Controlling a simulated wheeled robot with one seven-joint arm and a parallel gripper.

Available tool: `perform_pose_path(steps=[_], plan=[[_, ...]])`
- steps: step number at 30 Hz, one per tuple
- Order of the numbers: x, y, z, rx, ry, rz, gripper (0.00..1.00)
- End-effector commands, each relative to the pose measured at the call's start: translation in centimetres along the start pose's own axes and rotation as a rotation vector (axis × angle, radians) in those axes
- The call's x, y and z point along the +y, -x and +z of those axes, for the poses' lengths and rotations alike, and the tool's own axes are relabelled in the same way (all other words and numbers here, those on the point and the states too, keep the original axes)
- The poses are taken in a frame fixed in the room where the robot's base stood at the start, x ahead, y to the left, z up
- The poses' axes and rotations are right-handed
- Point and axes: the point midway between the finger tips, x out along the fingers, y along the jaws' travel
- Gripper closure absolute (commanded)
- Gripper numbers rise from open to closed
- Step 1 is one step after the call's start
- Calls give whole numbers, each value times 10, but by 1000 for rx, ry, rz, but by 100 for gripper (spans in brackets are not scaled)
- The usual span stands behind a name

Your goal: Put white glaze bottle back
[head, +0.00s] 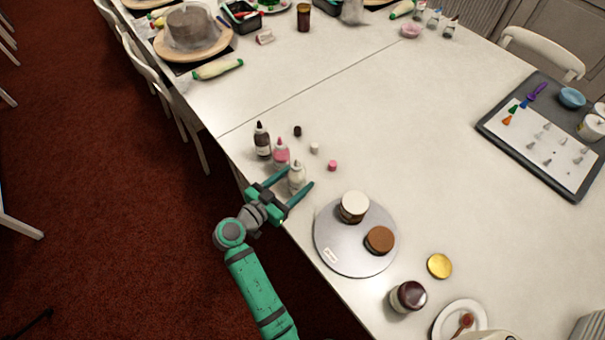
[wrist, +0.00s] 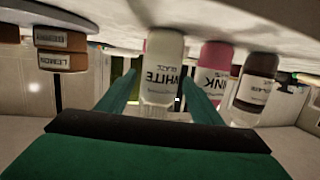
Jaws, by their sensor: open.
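The white glaze bottle (head: 297,177) stands upright on the table near its left edge. The wrist view shows its WHITE label upside down (wrist: 162,78). My gripper (head: 293,180) is open, with one finger on each side of the white bottle; I cannot tell whether they touch it. The pink glaze bottle (head: 281,154) stands just behind it, and it also shows in the wrist view (wrist: 213,70). A dark brown glaze bottle (head: 262,141) stands behind the pink one, also seen in the wrist view (wrist: 256,92).
Small black (head: 297,131), white (head: 314,148) and pink (head: 332,166) caps lie beside the bottles. A grey turntable (head: 334,252) with two round items stands to the right. A dark jar (head: 408,297) and yellow lid (head: 439,265) lie nearer. The table's middle is clear.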

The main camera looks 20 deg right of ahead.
Motion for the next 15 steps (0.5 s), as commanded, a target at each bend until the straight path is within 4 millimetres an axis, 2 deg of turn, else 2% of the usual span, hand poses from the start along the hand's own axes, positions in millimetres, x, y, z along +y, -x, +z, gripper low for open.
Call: perform_pose_path(steps=[1, 6, 10, 15], plan=[[0, 12, 0, 0, 0, -3, 40], [0, 44, 0, 0, 0, -3, 40], [0, 62, 0, 1, 0, -2, 40], [0, 75, 0, 0, -1, -1, 40]])
